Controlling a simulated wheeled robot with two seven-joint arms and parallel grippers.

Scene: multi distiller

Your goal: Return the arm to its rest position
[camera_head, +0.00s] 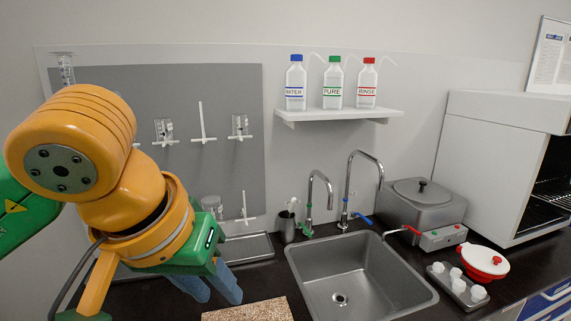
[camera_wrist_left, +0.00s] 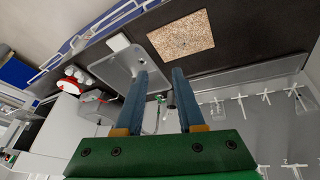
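My left arm (camera_head: 85,140), orange and green, comes in from the left in the head view. My left gripper (camera_head: 218,294) has two blue fingers pointing down over the counter, left of the sink and near a speckled brown board (camera_head: 248,311). In the left wrist view the fingers of the left gripper (camera_wrist_left: 160,76) stand apart with nothing between them. The gripper is open and empty. My right gripper is in neither view.
A steel sink (camera_head: 300,270) with two taps is right of the gripper. A grey bath with a lid (camera_head: 424,192), a red-and-white pot (camera_head: 484,262) and a tray of white cups (camera_head: 441,280) stand farther right. Three labelled bottles stand on a wall shelf (camera_head: 340,116). A pegboard (camera_head: 205,85) is behind my arm.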

